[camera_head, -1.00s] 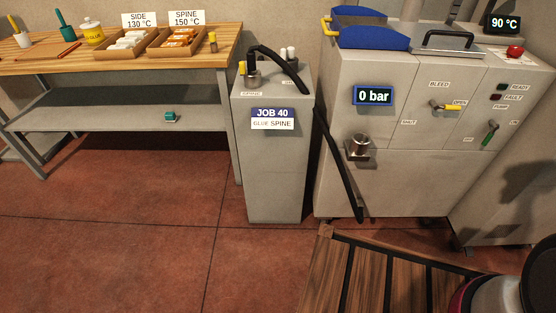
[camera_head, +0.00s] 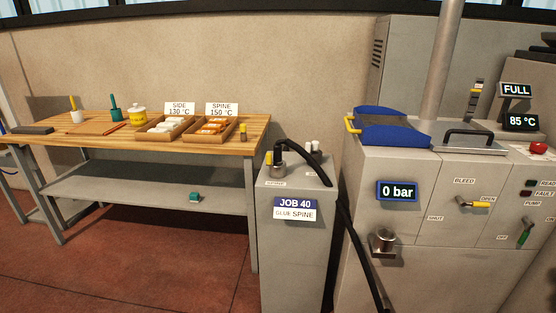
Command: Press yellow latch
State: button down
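A yellow latch (camera_head: 352,124) sits at the left edge of the blue lid (camera_head: 393,128) on top of the grey machine (camera_head: 371,211). It looks like a small bent bar standing up at the lid's front left corner. Whether it is fastened I cannot tell. A yellow-handled lever (camera_head: 479,204) on the machine's front, under the BLEED label, points toward OPEN. My gripper is not in view.
The pressure display (camera_head: 397,191) reads 0 bar; the temperature display (camera_head: 522,122) reads 85 °C. A sign (camera_head: 516,90) reads FULL. A black hose (camera_head: 357,250) hangs between the grey cabinet (camera_head: 292,250) and machine. A workbench (camera_head: 85,148) stands left. Floor (camera_head: 150,270) in front is clear.

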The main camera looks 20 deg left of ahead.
aim_at(269, 162)
jog(key=i+j, duration=0.1)
jog(key=j, duration=0.25)
jog(key=i+j, duration=0.1)
jog(key=j, duration=0.25)
jog(key=i+j, duration=0.1)
jog(key=j, duration=0.3)
jog(key=i+j, duration=0.1)
jog(key=j, duration=0.6)
jog(key=i+u, duration=0.05)
